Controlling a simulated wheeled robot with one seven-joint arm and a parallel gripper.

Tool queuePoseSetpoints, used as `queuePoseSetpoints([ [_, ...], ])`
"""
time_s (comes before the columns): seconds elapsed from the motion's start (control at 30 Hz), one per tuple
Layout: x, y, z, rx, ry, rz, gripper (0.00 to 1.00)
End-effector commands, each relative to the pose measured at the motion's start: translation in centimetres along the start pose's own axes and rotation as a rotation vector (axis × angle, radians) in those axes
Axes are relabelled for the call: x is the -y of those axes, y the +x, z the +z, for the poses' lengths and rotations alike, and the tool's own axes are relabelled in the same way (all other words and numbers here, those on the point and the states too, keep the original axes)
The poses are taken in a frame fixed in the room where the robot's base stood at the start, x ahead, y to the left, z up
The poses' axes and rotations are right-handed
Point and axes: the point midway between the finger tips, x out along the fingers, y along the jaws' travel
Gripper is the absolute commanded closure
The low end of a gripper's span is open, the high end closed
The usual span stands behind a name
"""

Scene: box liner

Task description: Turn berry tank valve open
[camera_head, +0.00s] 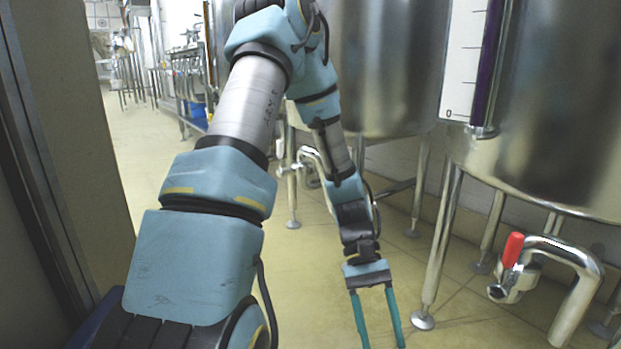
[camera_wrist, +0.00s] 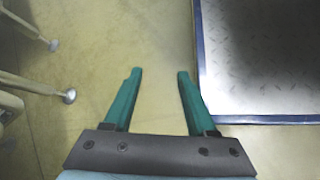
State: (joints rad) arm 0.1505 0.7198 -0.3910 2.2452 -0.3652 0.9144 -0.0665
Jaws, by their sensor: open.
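A steel tank (camera_head: 570,110) stands at the right of the head view. It has a sight tube (camera_head: 489,70) filled with dark purple and a white scale reading 0 at its lower end. Below it, a bent steel outlet pipe (camera_head: 580,290) carries a valve (camera_head: 508,288) with a red handle (camera_head: 513,250). The handle points upward, slightly tilted. My gripper (camera_head: 380,335) hangs low, left of the valve and apart from it, fingers down. In the wrist view my gripper (camera_wrist: 159,75) is open and empty, above the floor. The valve is not recognisable in the wrist view.
A second steel tank (camera_head: 380,70) stands behind my arm, with a pipe fitting (camera_head: 305,160) partly hidden. A tank leg (camera_head: 440,240) stands between my gripper and the red-handled valve. A dark panel (camera_head: 60,170) lines the left side. Tiled floor (camera_head: 150,120) is open down the aisle.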

Motion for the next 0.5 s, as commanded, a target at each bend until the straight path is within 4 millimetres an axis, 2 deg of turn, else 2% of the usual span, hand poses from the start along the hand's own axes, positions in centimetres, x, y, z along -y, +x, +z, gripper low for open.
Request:
queuePoseSetpoints([
  [0.03, 1.7, -1.8, -0.4, -0.104, -0.002, -0.031, 0.43],
  [0.1, 3.9, -4.0, -1.0, -0.237, -0.004, -0.072, 0.43],
  [0.3, 9.6, -10.7, -0.9, -0.586, -0.009, -0.172, 0.43],
  [0.5, 13.1, -15.6, 0.5, -0.825, -0.010, -0.235, 0.43],
])
